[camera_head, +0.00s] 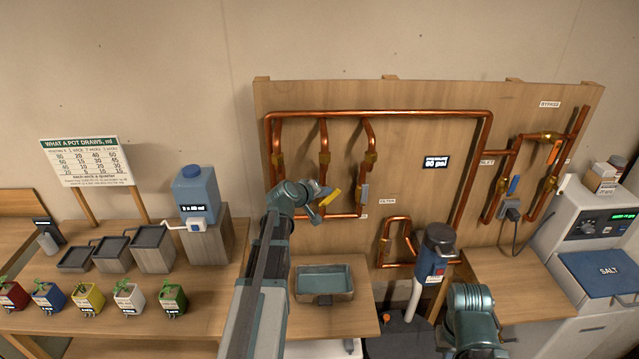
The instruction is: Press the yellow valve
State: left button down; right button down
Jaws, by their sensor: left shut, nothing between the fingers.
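The yellow valve (331,197) is a small yellow lever on the copper pipes of the wooden board, left of the board's middle. My left gripper (319,203) is shut and empty. Its tips appear right beside the lever's left side; I cannot tell whether they touch it. My left arm comes up from the bottom and hides the pipes and board behind it. Part of my right arm shows at the bottom right, but its gripper is not visible.
A grey lever (365,194) hangs just right of the yellow one. A blue lever (514,185) and an orange lever (554,152) are farther right. A teal basin (323,289) sits below the pipes. A blue-and-grey filter unit (437,257) stands between the arms.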

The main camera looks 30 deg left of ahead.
aim_at(338, 194)
pick_arm(q)
jog(key=shift+w+d+f+m+g+y, duration=0.25)
jog(key=shift+w+d+g+y, duration=0.1)
jog(key=shift+d, duration=0.2)
jog(key=shift+w+d+f+m+g+y, duration=0.15)
jog(key=shift+w+d+m+g+y, duration=0.15)
jog(key=shift+d, duration=0.2)
jog(key=shift+w+d+f+y+p, duration=0.1)
jog(key=shift+w+d+y+p, duration=0.15)
jog(key=shift+d+p, duration=0.2)
jog(key=shift+w+d+f+m+g+b, duration=0.25)
jog(key=shift+d+f+m+g+b, duration=0.15)
jog(key=shift+f, duration=0.3)
pick_arm(e)
jog(key=shift+r, duration=0.4)
pick_arm(q)
jog(key=shift+d+f, duration=0.1)
jog(key=shift+d, duration=0.05)
pick_arm(e)
jog(key=shift+f, duration=0.1)
